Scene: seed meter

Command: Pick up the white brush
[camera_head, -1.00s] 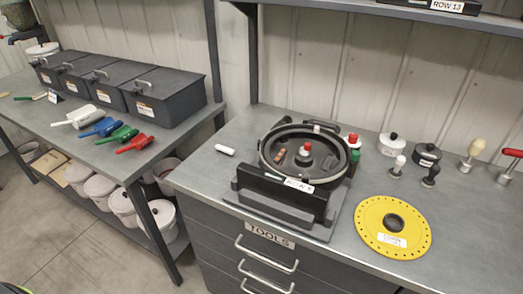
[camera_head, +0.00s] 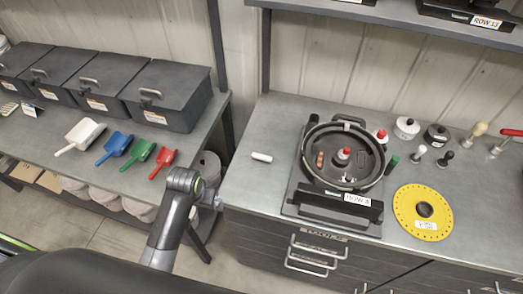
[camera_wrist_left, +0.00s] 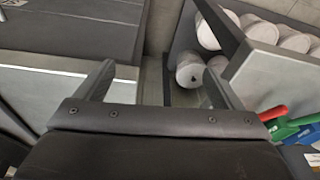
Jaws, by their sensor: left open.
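No thing in view is plainly a brush. A small upright piece with a white top and dark base (camera_head: 419,155) stands on the right bench in the head view, beside a similar black one (camera_head: 444,160). A short white cylinder (camera_head: 262,157) lies left of the seed meter. I cannot tell which, if any, is the white brush. My left arm rises at the gap between the benches. In the left wrist view my left gripper (camera_wrist_left: 157,85) is open and empty, with floor and bench edges below. My right gripper is not in view.
The black seed meter (camera_head: 343,155) fills the middle of the right bench, with a yellow disc (camera_head: 424,212) to its right. Coloured scoops (camera_head: 140,152) and dark lidded bins (camera_head: 165,95) are on the left bench. The right bench's front left is clear.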

